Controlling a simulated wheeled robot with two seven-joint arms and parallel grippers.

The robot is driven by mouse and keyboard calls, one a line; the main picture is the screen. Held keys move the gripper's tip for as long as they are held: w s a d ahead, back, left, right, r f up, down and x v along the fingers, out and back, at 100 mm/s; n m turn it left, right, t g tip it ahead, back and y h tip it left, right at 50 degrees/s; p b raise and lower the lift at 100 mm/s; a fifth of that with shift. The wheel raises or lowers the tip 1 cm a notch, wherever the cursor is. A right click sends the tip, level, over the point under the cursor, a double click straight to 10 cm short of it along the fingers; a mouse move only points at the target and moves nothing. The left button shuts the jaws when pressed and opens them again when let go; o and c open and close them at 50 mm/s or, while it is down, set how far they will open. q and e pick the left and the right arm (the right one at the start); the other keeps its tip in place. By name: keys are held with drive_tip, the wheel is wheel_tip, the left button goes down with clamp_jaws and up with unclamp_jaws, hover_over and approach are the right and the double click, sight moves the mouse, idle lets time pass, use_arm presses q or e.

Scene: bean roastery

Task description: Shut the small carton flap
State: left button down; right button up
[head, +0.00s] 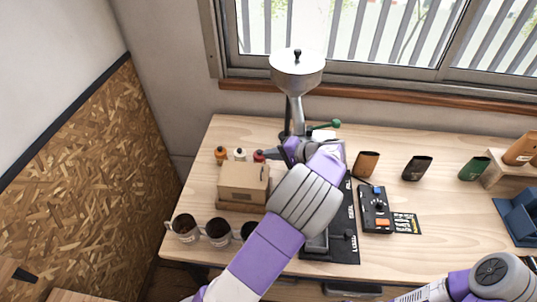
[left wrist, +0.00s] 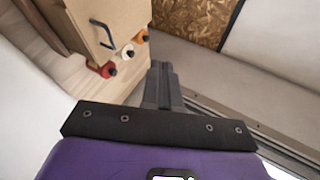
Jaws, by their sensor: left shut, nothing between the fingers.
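The small carton (head: 243,190) is a tan box on the table, left of my left forearm in the head view. In the left wrist view, a tan box (left wrist: 120,15) that looks like the carton fills the upper left, with a black handle (left wrist: 103,34) on one face. I cannot make out the flap's edge or how far open it is. My left gripper (head: 270,153) is shut and empty, at the carton's back right, pointing left. Its closed fingers (left wrist: 160,85) show apart from the box in the left wrist view. My right gripper is out of view.
Small bottles (head: 240,154) stand behind the carton, near my left fingers. Mugs (head: 218,232) stand in front. A grinder (head: 297,75) rises behind my left gripper. Bean pouches (head: 417,167) and a black control box (head: 375,208) are to the right.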

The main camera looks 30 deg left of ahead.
use_arm(q)
drive_tip(key=d, duration=0.3)
drive_tip(key=d+r, duration=0.1)
drive_tip(key=d, duration=0.3)
drive_tip(key=d+r, duration=0.1)
drive_tip(key=d, duration=0.2)
drive_tip(key=shift+w+d+b, duration=0.2)
drive_tip(key=shift+d+b, duration=0.05)
drive_tip(key=shift+b, duration=0.15)
drive_tip(key=shift+r, duration=0.15)
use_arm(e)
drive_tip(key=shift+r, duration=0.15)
